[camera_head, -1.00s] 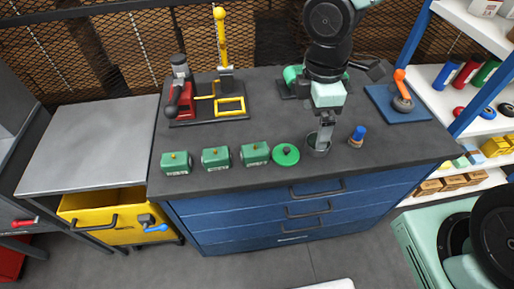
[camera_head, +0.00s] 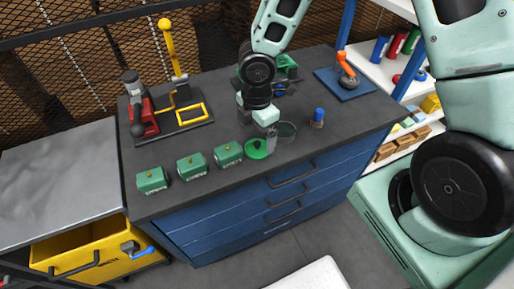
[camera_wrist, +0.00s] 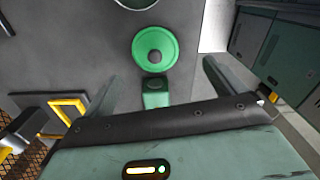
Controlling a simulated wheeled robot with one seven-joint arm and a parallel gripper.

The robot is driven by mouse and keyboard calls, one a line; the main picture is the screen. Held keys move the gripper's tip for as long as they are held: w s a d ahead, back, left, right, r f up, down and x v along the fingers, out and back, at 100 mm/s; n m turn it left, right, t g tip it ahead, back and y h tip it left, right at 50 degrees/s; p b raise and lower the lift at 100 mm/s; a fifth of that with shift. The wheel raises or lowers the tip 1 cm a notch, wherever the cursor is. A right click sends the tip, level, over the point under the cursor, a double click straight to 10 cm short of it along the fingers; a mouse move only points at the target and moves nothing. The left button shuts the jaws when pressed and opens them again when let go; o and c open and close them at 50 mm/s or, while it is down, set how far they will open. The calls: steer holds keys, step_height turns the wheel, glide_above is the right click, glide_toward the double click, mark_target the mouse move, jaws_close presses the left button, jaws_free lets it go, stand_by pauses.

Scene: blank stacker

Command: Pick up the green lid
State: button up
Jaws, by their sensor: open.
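The green lid (camera_head: 255,149) is a round disc with a dark knob, lying flat on the dark worktop (camera_head: 215,135) near its front edge. It also shows in the wrist view (camera_wrist: 138,50), beyond the fingers near the top middle. My gripper (camera_head: 271,140) is open and empty, just above and right of the lid in the head view. In the wrist view my gripper (camera_wrist: 157,80) has its two fingers spread wide, with the lid lying between and ahead of them. I cannot tell how high the fingers are above the lid.
Several green boxes with yellow knobs, the nearest here (camera_head: 228,154), line up to the left. A red and yellow press fixture (camera_head: 181,113) stands at the back left.

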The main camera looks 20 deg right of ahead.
mark_target(257, 143)
steer(key=shift+w+d+f, duration=0.1)
steer(key=shift+w+f, duration=0.1)
steer(key=shift+f, duration=1.3)
steer(key=shift+w+d+f, duration=0.1)
steer(key=shift+w+f, duration=0.05)
steer(key=shift+f, duration=1.35)
steer(key=c, duration=1)
